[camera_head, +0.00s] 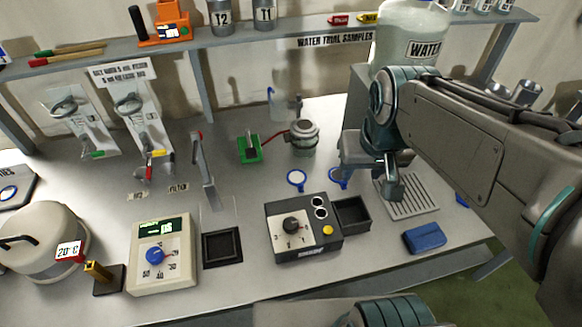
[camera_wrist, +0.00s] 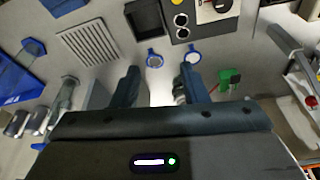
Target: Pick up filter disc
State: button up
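In the head view my gripper (camera_head: 368,172) hangs just right of the discs.
A control box with a knob (camera_head: 290,229) and a black tray (camera_head: 352,214) stand in front of the discs. A slotted grey plate (camera_head: 410,197) and a blue block (camera_head: 424,239) are right. A green stand (camera_head: 249,148) and metal pot (camera_head: 304,137) are behind.

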jog(key=w+a+f+n+g+b, duration=0.1)
jog(key=w+a+f+g+b, duration=0.3)
jog(key=w, duration=0.6)
jog(key=n, duration=0.1)
send_over(300, 181)
jog(key=s, duration=0.2)
jog(key=shift+t, duration=0.4)
jog(key=f, duration=1.6)
jog(key=shift+s+a+f, duration=0.1)
jog(key=shift+s+a, duration=0.1)
jog(key=shift+a, duration=0.1)
jog(key=shift+w+d+f+p, duration=0.1)
jog(key=shift+d+f+p, duration=0.1)
jog(key=shift+f, duration=1.15)
jog(key=shift+d+f+p, duration=0.1)
jog(key=shift+f+p, duration=0.05)
jog(key=shift+f, duration=1.15)
grip_shut()
